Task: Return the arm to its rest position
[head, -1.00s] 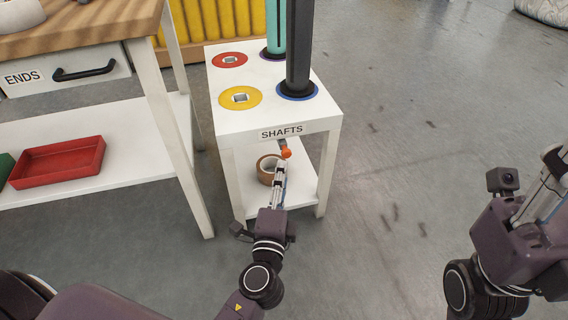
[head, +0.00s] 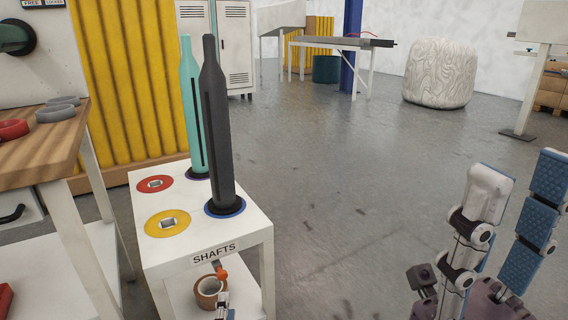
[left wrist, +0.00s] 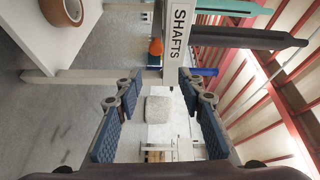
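My left gripper (left wrist: 158,108) is open in the left wrist view, with nothing between its blue-padded fingers. In the head view only its tip end (head: 224,312) shows at the bottom edge, in front of the white SHAFTS stand (head: 262,240). A brown tape roll (head: 209,291) sits on the stand's lower shelf, just beyond the gripper. An orange knob (head: 220,271) is under the front edge of the stand's top. My right gripper (head: 520,180) is raised at the right, open and empty.
A dark shaft (head: 215,125) and a teal shaft (head: 191,105) stand upright on the stand, beside red (head: 143,184) and yellow (head: 155,229) rings. A wooden-topped bench (head: 45,160) is close on the left. The floor (head: 360,200) to the right is clear.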

